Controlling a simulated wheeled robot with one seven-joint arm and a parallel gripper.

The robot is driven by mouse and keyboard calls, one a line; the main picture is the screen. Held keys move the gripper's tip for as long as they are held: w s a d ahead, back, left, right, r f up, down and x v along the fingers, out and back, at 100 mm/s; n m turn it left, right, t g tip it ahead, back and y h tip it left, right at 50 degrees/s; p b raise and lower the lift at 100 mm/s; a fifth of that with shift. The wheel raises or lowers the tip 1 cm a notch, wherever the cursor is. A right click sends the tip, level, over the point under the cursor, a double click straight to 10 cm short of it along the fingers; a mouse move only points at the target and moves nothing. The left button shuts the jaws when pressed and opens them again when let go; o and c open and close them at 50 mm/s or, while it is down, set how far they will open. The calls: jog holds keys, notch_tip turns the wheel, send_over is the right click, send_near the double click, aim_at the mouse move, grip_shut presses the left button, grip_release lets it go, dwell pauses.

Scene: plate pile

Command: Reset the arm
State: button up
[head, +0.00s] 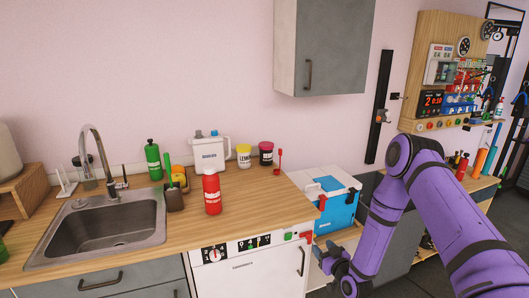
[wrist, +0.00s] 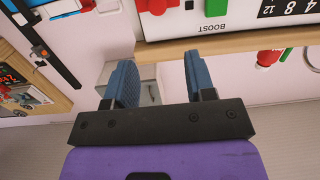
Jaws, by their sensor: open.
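My purple arm reaches in from the right in the head view and bends down to my gripper (head: 328,254). The gripper is just right of the white appliance front (head: 252,272), below counter height and in front of the blue and white cooler box (head: 337,205). In the wrist view, the two blue fingers of my gripper (wrist: 160,74) stand apart with nothing between them. Whether the gripper touches the appliance cannot be told. No plates are in view.
A wooden counter (head: 240,191) holds a sink (head: 105,228), a red bottle (head: 212,192), a white jug (head: 209,154) and several small containers. A grey wall cabinet (head: 323,48) hangs above. A wooden tool panel (head: 450,75) is at right. The space above the counter's right part is clear.

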jog(key=w+d+r+n+g+h, duration=0.1)
jog(key=w+r+g, duration=0.1)
jog(key=r, duration=0.7)
jog(key=w+d+r+g+h, duration=0.1)
jog(key=w+r, duration=0.1)
jog(key=r, duration=0.7)
jog(key=s+d+r+m+g+h, duration=0.1)
jog(key=s+r, duration=0.3)
jog(key=r, duration=0.4)
jog(key=s+d+r+g+h, duration=0.1)
jog(key=s+d+r, duration=0.15)
jog(key=r, duration=0.55)
jog(key=s+d+r+m+g+h, duration=0.1)
jog(key=s+r+g, duration=0.1)
jog(key=s+r, duration=0.5)
jog(key=s+r+m+g+h, duration=0.1)
jog(key=s+r, duration=0.3)
jog(key=s, duration=0.6)
jog(key=s+r+m+g, duration=0.2)
jog(key=s+r+g, duration=0.1)
jog(key=s, duration=1.7)
jog(key=shift+s+r, duration=0.15)
